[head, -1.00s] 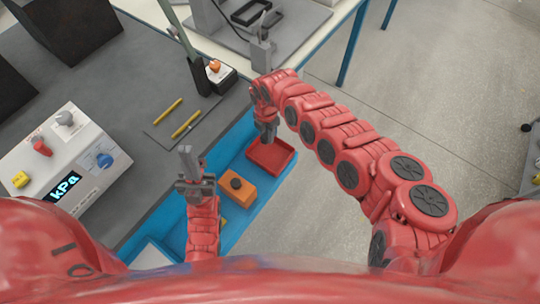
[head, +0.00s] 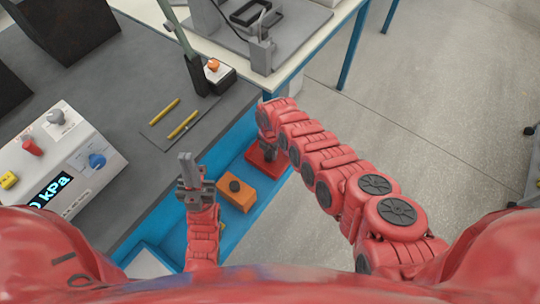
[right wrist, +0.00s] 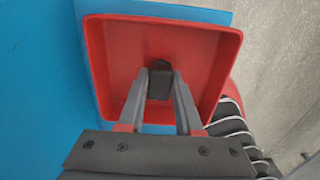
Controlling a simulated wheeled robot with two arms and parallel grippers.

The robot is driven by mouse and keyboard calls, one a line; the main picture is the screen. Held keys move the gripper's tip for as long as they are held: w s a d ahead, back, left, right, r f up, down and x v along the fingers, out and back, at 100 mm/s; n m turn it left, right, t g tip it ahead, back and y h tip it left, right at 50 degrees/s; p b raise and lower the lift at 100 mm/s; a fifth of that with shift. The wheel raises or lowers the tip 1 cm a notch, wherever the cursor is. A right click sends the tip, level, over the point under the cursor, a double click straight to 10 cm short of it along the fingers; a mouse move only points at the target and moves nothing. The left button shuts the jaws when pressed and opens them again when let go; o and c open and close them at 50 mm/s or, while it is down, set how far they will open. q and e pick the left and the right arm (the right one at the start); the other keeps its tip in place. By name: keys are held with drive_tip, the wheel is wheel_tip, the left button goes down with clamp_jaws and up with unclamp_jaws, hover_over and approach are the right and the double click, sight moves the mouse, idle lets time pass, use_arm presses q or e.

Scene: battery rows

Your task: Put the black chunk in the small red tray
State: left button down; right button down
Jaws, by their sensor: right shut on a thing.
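The small red tray (head: 257,163) sits on the blue surface in the head view, partly hidden by my right gripper (head: 268,152). In the right wrist view the tray (right wrist: 112,45) is seen from above, with its floor and raised walls. The black chunk (right wrist: 159,84) is between the fingertips of my right gripper (right wrist: 160,88), which is shut on it. The chunk is over the tray floor, within its walls; whether it touches the floor I cannot tell. My left gripper (head: 187,167) points away from me, empty, its fingers close together, left of the tray.
An orange block (head: 236,194) with a black knob stands on the blue surface (head: 222,150) close to the tray. A white kPa meter (head: 55,160) and yellow pencils (head: 182,124) lie on the grey bench.

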drive_tip(key=shift+w+f, duration=0.1)
drive_tip(key=shift+f, duration=0.15)
drive_tip(key=shift+f, duration=0.15)
drive_tip(key=c, duration=0.6)
unclamp_jaws()
